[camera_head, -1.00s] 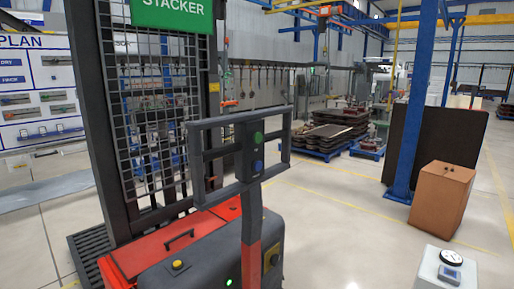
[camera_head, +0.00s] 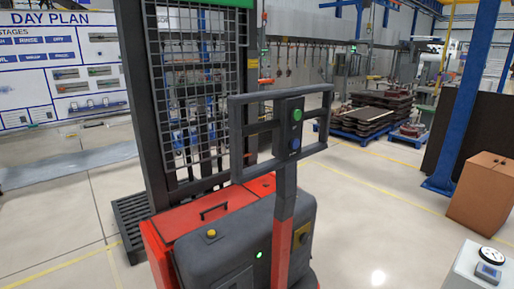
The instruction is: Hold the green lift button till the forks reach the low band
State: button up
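The green lift button (camera_head: 297,115) is the upper round button on the dark control panel of the stacker's tiller. A blue button (camera_head: 295,144) sits just below it. The stacker (camera_head: 245,235) has a red and dark grey body and a dark mast (camera_head: 141,100) with a mesh guard (camera_head: 195,90). The forks and the low band cannot be made out; the mast and body stand in front. My gripper is not in view, and nothing is seen touching the button.
A brown box (camera_head: 483,190) and a blue post (camera_head: 466,110) stand at the right. A white pedestal with a gauge (camera_head: 489,254) is at the lower right. Pallets with stacked plates (camera_head: 368,114) stand behind. The floor right of the stacker is clear.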

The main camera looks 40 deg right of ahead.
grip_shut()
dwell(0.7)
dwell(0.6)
